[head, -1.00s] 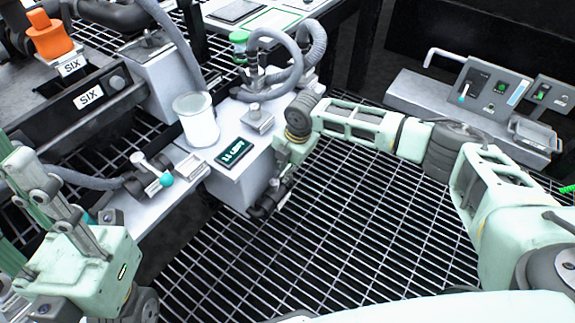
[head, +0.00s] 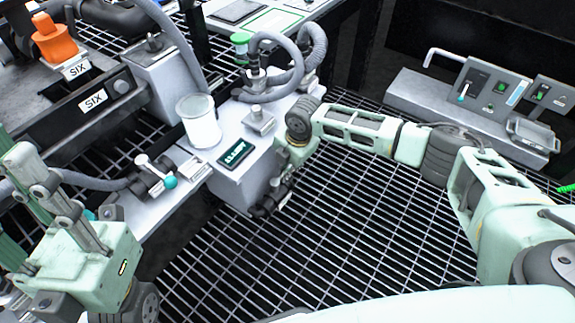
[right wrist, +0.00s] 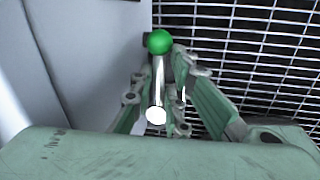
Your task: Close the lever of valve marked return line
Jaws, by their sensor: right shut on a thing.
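In the right wrist view, a metal lever with a green ball knob (right wrist: 160,42) lies between the fingers of my right gripper (right wrist: 155,98). The gripper is shut on the lever, beside a pale box wall. In the head view, my right gripper (head: 272,200) is low at the box's front right side, and the lever is mostly hidden there. Another valve with a teal-knobbed lever (head: 162,172) sits on the left bench. No "return line" marking is readable. My left gripper (head: 35,175) is at the left edge, away from the valves; its jaw opening is unclear.
A control panel (head: 490,90) stands at the upper right. The grating floor (head: 330,235) in front is open.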

